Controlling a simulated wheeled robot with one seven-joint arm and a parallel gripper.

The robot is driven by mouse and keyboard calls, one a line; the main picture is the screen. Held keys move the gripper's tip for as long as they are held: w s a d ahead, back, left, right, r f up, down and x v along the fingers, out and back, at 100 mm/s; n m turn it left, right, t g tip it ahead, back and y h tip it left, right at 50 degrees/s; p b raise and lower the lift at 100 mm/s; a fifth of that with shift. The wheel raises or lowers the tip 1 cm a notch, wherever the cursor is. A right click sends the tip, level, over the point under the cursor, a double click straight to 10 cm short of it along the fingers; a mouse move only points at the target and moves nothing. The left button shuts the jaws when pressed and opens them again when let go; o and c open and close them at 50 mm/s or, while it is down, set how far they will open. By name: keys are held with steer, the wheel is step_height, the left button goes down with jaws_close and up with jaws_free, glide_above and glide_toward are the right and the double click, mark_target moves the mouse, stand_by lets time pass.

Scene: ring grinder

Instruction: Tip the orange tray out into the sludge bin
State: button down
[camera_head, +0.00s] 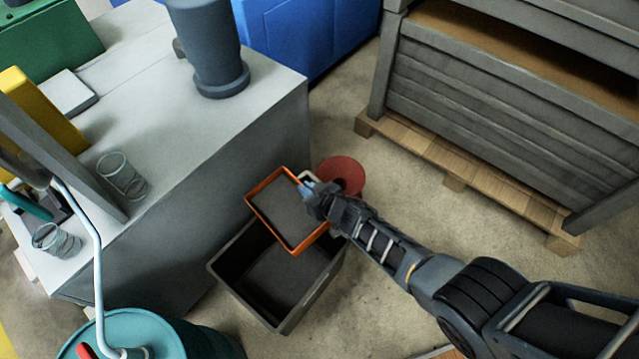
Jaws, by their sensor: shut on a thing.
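The orange tray (299,250) is a shallow rectangular tray with an orange rim and a dark grey filling that covers its floor. My gripper (307,187) is shut on its right rim and holds it over the far part of a dark open bin (222,277), which I take for the sludge bin. The tray looks roughly level, with its dark filling still inside. The bin stands on the floor beside the grey bench. The tray hides the bin's far right part. The gripper's fingertips are small and partly hidden at the rim.
A red round object (342,173) is on the floor behind my gripper. The grey bench (215,180) is close on the left. A teal drum (135,338) stands at the lower left. A grey crate on a wooden pallet (470,180) stands at right. Floor between is clear.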

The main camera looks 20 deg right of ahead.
steer(key=shift+s+a+f+n+g+y, duration=0.2)
steer(key=shift+n+g+y, duration=0.1)
steer(key=shift+n+y, duration=0.3)
steer(key=shift+s+d+f+n+y, duration=0.15)
steer(key=shift+s+f+n+y, duration=0.05)
steer(key=shift+n+y, duration=0.1)
steer(key=shift+s, duration=0.1)
steer(key=shift+s+a+r+n+h+p, duration=0.3)
steer(key=shift+r+n+p, duration=0.15)
steer(key=shift+p, duration=0.25)
steer(key=shift+s+a+r+n+h+p, duration=0.2)
steer(key=shift+a+r+n+p, duration=0.15)
steer(key=shift+r+p, duration=0.25)
steer(key=shift+s+a+r+n+t+h+b, duration=0.2)
steer(key=shift+a+r+n+t+h+b, duration=0.15)
steer(key=shift+n+t, duration=0.2)
steer(key=shift+s+a+r+n+t, duration=0.1)
steer(key=shift+r+n+t, duration=0.15)
steer(key=shift+a+h+b, duration=0.15)
steer(key=shift+h+b, duration=0.2)
steer(key=shift+b, duration=0.35)
steer(key=shift+s+a+r+n+b, duration=0.1)
steer(key=shift+s+r+n+b, duration=0.05)
steer(key=shift+r+n+b, duration=0.35)
steer(key=b, duration=0.2)
steer(key=a+t+b, duration=0.1)
steer(key=b, duration=0.2)
steer(key=shift+s+a+r+n+h, duration=0.15)
steer(key=shift+s+a+n+h, duration=0.05)
steer(key=shift+s+n+h, duration=0.2)
